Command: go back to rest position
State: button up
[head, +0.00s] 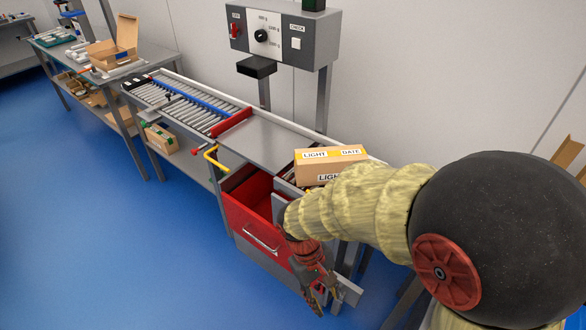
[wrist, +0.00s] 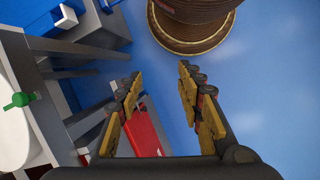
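My gripper (head: 322,296) hangs low in the head view, pointing down in front of the bench, beside the red drawer. In the wrist view my gripper (wrist: 160,92) has its two yellow and dark fingers spread apart. Nothing is between the fingertips, and blue floor shows behind them. My arm covers the right part of the head view and hides part of the bench behind it.
The red drawer (head: 238,210) stands at the bench front, left of my gripper. A cardboard box (head: 318,169) labelled LIGHT and DATE sits on the bench. A roller conveyor (head: 183,101) and control panel (head: 285,36) lie behind. Blue floor at left is clear.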

jog(key=s+d+r+m+t+y, duration=0.1)
jog(key=d+r+m+t, duration=0.1)
jog(key=r, duration=0.6)
jog(key=s+d+r+m+t+y+p, duration=0.1)
jog(key=s+d+r+m+t, duration=0.1)
jog(key=d+r, duration=0.3)
jog(key=s+d+r+m+t+y+p, duration=0.1)
jog(key=s+d+r+m+t, duration=0.1)
jog(key=r, duration=1)
jog(key=shift+d+t, duration=0.9)
jog(key=shift+d, duration=0.1)
